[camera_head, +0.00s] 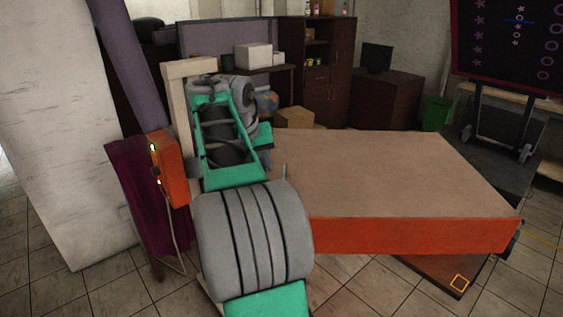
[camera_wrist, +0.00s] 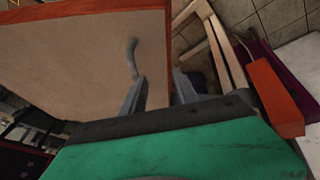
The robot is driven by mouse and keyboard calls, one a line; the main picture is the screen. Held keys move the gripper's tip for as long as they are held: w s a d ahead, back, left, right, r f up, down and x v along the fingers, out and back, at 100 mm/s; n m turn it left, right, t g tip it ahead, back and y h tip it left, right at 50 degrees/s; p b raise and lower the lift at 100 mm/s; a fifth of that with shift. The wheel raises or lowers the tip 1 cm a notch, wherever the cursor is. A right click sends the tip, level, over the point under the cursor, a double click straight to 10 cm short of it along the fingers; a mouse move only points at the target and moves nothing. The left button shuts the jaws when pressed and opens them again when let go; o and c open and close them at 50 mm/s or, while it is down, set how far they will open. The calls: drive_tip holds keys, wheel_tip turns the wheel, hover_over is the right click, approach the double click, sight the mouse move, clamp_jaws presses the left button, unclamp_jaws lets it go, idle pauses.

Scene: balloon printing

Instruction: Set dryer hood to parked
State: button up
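The dryer hood appears to be the large flat box (camera_head: 400,175) with a tan top and orange side, right of my arm in the head view. Its tan face (camera_wrist: 80,65) and orange edge fill the left of the wrist view. A curved grey handle (camera_wrist: 132,55) stands out from the tan face; part of it also shows in the head view (camera_head: 285,171). My gripper (camera_wrist: 161,82) is open, with nothing visible between its fingers. The handle's lower end lies at the left fingertip; I cannot tell if they touch.
An orange control box (camera_head: 167,170) with small lights hangs on a beige frame (camera_head: 181,110) left of my arm; it is close on the right in the wrist view (camera_wrist: 276,95). A cardboard box (camera_head: 295,117) stands behind. Tiled floor is open in front.

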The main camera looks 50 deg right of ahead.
drive_tip(key=m, duration=0.1)
approach(285, 173)
drive_tip(key=shift+g, duration=0.3)
drive_tip(key=b+x, duration=0.1)
drive_tip(key=x, duration=0.4)
drive_tip(key=b+x, duration=0.1)
drive_tip(key=x, duration=0.2)
drive_tip(key=shift+w+a+b, duration=0.1)
drive_tip(key=shift+w+b, duration=0.15)
drive_tip(key=shift+b, duration=0.05)
clamp_jaws()
idle(0.4)
